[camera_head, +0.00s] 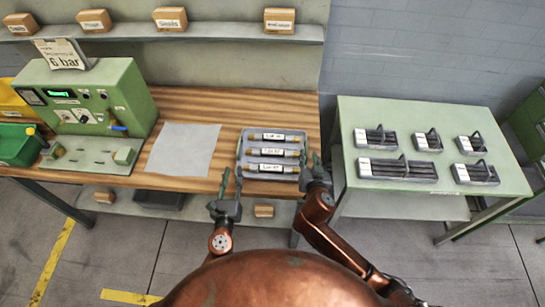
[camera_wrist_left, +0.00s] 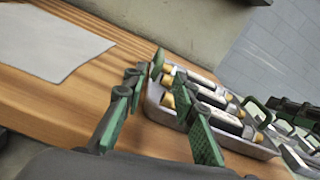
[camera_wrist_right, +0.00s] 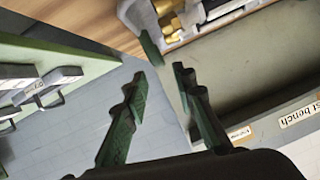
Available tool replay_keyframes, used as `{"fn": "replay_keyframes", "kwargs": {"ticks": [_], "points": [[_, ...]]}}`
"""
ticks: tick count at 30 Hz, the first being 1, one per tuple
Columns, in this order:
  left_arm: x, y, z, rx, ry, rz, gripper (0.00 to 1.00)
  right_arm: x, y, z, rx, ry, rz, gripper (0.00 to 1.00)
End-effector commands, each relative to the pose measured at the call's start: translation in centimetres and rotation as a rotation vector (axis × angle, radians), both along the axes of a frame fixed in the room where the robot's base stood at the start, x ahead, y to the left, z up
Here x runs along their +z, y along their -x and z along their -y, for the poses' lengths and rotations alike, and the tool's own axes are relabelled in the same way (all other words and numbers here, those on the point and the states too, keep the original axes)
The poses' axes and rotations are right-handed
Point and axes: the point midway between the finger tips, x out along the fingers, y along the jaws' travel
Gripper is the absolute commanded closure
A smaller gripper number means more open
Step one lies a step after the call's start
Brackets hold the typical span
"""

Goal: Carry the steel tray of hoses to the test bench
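The steel tray (camera_head: 240,151) lies flat on the wooden bench top near its front edge, with three labelled, brass-ended hoses (camera_head: 272,152) in it. It also shows in the left wrist view (camera_wrist_left: 158,112), and partly at the top of the right wrist view. My left gripper (camera_head: 232,182) is at the tray's front left corner, its fingers apart (camera_wrist_left: 160,78). My right gripper (camera_head: 310,167) is at the front right corner, its fingers apart (camera_wrist_right: 163,62). Neither clearly grips the tray; exact contact cannot be told.
A green test unit (camera_head: 100,100) marked 6 bar stands on the bench left. A grey sheet (camera_head: 183,150) lies between it and the tray. A green table (camera_head: 420,112) at the right bears several grey carriers. A label ending "st bench" (camera_wrist_right: 300,114) shows on a front edge.

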Motion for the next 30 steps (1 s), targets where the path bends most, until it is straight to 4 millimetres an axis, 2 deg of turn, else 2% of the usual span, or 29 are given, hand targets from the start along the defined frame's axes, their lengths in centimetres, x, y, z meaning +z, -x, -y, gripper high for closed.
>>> {"fn": "replay_keyframes", "kwargs": {"ticks": [3, 9, 30], "points": [[0.0, 0.0, 0.0, 0.0, 0.0, 0.0, 0.75, 0.8, 2.2, 0.0, 0.0, -0.004, -0.003, 0.75], [0.0, 0.0, 0.0, 0.0, 0.0, 0.0, 0.75, 1.7, 4.3, -0.1, 0.0, -0.002, -0.001, 0.75], [0.0, 0.0, 0.0, 0.0, 0.0, 0.0, 0.75, 1.9, 4.7, -0.1, 0.0, 0.0, -0.001, 0.75]]}}
